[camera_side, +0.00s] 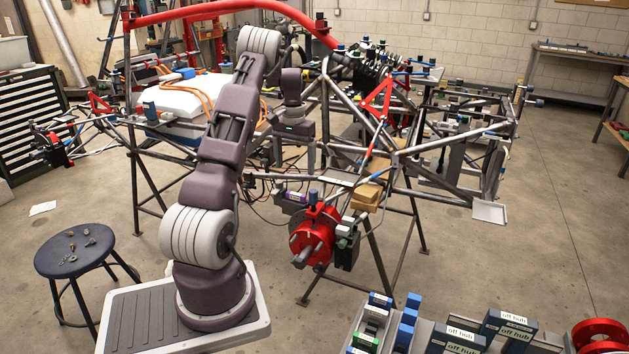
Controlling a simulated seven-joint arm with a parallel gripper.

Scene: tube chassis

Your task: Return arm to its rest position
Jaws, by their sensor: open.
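My arm stands on a grey pedestal in the left half of the side view, rises to a high elbow, and bends over toward the tube chassis (405,150). My gripper (300,146) is at the end of the wrist and points down over the near left part of the chassis. It is small in the picture and its fingertips blend into the tubes and parts behind them. Its jaws are open, and I see nothing held. I cannot tell whether it touches the chassis.
A red hub (313,239) sits low on the chassis. A stool (75,250) with small parts stands at left. Holders with labelled blocks (462,338) and a red disc (598,332) are at lower right. Red tube (220,8) arches behind my elbow. The right floor is clear.

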